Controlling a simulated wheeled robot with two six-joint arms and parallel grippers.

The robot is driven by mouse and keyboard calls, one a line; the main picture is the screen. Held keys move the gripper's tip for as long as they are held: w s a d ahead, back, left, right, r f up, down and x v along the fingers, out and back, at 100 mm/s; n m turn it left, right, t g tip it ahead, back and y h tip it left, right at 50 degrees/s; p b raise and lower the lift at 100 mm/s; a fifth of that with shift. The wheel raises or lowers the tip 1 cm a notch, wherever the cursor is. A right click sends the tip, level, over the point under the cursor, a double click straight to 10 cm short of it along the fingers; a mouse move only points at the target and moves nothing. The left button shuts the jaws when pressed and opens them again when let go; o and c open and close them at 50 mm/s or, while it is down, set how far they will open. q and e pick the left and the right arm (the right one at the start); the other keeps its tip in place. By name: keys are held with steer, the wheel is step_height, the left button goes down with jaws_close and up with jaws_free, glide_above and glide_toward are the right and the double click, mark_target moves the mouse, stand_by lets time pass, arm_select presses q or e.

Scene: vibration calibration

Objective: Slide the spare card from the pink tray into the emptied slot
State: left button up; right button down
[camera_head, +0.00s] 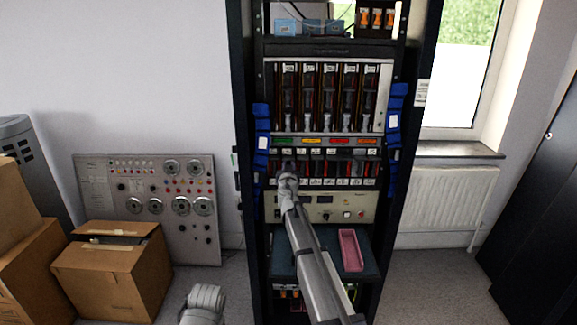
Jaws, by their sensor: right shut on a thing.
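The pink tray (351,262) lies on the dark shelf of the rack, right of my right arm, and looks empty. The card row (340,168) is a band of dark and red modules with white labels in the middle of the rack. My right gripper (287,169) is at the left part of this row, shut on the spare card. The card is mostly hidden by the gripper and wrist. I cannot tell whether it has entered a slot; the emptied slot is not clearly visible. Of my left arm only a grey link shows at the bottom; its gripper is not in view.
A beige instrument panel (335,207) sits below the card row, and a larger module bank (325,97) above. Cardboard boxes (115,270) and a grey control panel (150,200) stand at left. Floor right of the rack is clear.

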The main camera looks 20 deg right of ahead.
steer(key=shift+w+d, duration=0.15)
steer(key=shift+w, duration=0.3)
stand_by(0.9)
steer(key=c, duration=0.7)
jaws_free()
steer(key=shift+f+b, duration=0.6)
steer(key=shift+s, duration=0.2)
steer(key=shift+v, duration=2.3)
steer(key=v, duration=0.6)
